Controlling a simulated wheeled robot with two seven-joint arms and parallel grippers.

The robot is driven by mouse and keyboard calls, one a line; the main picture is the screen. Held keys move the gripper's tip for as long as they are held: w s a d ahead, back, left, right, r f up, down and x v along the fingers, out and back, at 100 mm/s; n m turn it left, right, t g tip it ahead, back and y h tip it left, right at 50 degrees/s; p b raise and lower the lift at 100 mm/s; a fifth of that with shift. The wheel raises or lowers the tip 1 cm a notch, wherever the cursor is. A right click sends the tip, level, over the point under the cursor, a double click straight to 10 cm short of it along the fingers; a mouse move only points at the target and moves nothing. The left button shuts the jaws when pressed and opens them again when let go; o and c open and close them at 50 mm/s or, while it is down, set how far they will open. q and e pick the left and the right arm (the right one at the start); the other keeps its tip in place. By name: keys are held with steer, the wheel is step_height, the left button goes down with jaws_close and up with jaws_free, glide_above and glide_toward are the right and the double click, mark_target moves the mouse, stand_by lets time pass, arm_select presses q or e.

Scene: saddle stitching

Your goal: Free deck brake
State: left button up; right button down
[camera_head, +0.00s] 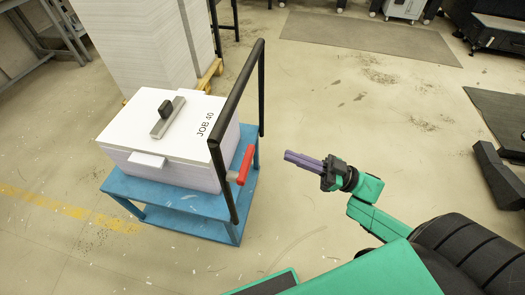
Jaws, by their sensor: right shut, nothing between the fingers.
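A blue cart (180,200) stands left of centre with a black push-bar frame (236,100) on its right side. A red lever (245,164) sticks up at an angle by the lower part of that frame; I take it to be the deck brake. My right gripper (287,157), with purple fingers, is shut and empty. It hangs in the air a short way right of the red lever, pointing left toward it, apart from it. My left gripper is not in view.
The cart carries a white stack labelled JOB 40 (190,128), with a grey bar and black knob (166,110) on top. A tall paper stack (140,45) on a wooden pallet stands behind. Open floor (340,110) lies right of the cart. Dark equipment (497,35) stands at the far right.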

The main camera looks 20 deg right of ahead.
steer(key=p+x, duration=0.2)
steer(key=x, duration=0.8)
step_height(320, 180, down, 4)
steer(key=shift+d+f+b, duration=0.1)
steer(key=shift+b, duration=0.5)
steer(key=shift+w+f+m+t+h+p, duration=0.15)
steer(key=shift+m+t+p, duration=0.1)
steer(key=shift+m, duration=0.25)
steer(key=shift+f+m+t+h+p, duration=0.15)
steer(key=shift+m+t, duration=0.1)
steer(key=shift+m, duration=0.25)
steer(key=s+a+f+m+h+p, duration=0.1)
steer(key=s+f+m+h+p, duration=0.1)
steer(key=m, duration=0.8)
steer(key=s+a+f+m+t+h+p, duration=0.1)
steer(key=f+m+h+p, duration=0.3)
steer(key=m, duration=0.6)
steer(key=shift+s+a+f+h+p, duration=0.35)
steer(key=shift+s+f+p, duration=0.55)
steer(key=shift+p, duration=1)
steer(key=shift+w+f, duration=0.15)
steer(key=shift+w, duration=0.1)
